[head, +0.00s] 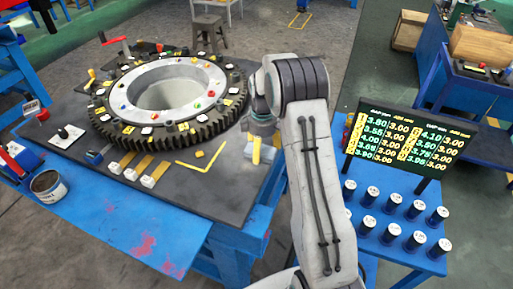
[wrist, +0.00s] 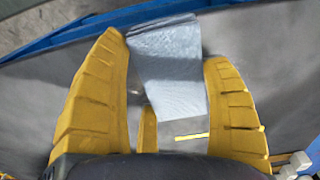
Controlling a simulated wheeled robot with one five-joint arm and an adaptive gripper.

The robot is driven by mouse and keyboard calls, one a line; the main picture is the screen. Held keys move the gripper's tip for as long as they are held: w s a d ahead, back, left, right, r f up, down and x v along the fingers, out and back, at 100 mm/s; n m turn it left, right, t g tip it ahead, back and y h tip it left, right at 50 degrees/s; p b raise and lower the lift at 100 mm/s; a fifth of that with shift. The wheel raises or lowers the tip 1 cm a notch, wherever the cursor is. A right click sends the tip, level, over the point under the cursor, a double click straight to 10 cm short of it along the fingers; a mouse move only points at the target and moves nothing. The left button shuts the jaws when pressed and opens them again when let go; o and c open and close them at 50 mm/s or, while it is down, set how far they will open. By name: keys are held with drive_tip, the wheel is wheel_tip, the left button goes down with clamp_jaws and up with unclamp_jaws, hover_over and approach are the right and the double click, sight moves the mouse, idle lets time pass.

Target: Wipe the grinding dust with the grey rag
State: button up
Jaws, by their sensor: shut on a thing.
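The grey rag (wrist: 168,65) hangs between the two yellow fingers of my gripper (wrist: 165,95) in the wrist view. The gripper is shut on it, with the rag's far part reaching past the fingertips. In the head view my gripper (head: 256,150) is over the right part of the dark table plate, right of the big gear ring, and a pale part of the rag (head: 248,149) shows beside a finger. I cannot make out the grinding dust for certain; the arm and rag may hide it.
A large toothed ring (head: 188,126) with small coloured parts lies on the dark plate (head: 205,190). A yellow angle piece (head: 202,166) and white-ended blocks (head: 131,174) lie in front. A can (head: 48,187) stands at left. A display board (head: 405,138) and several dark cylinders stand at right.

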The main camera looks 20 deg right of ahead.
sight(248, 150)
drive_tip(key=shift+s+d+f, duration=0.1)
drive_tip(key=shift+s+d, duration=0.05)
drive_tip(key=shift+s, duration=0.1)
drive_tip(key=shift+s, duration=0.15)
drive_tip(key=shift+s+a, duration=0.15)
drive_tip(key=shift+a, duration=0.1)
drive_tip(key=shift+s+a+b, duration=0.45)
drive_tip(key=shift+a+b, duration=0.05)
drive_tip(key=shift+a, duration=0.15)
drive_tip(key=shift+w+a+r+p, duration=0.2)
drive_tip(key=shift+w+a+p, duration=0.45)
drive_tip(key=shift+w+a, duration=0.75)
drive_tip(key=shift+s, duration=0.1)
drive_tip(key=shift+s+a+f+b, duration=0.25)
drive_tip(key=shift+s+a+b, duration=0.5)
drive_tip(key=shift+s+b, duration=0.05)
drive_tip(key=shift+s+d+r+b, duration=0.15)
drive_tip(key=shift+s+d+b, duration=0.45)
drive_tip(key=shift+s+d, duration=0.85)
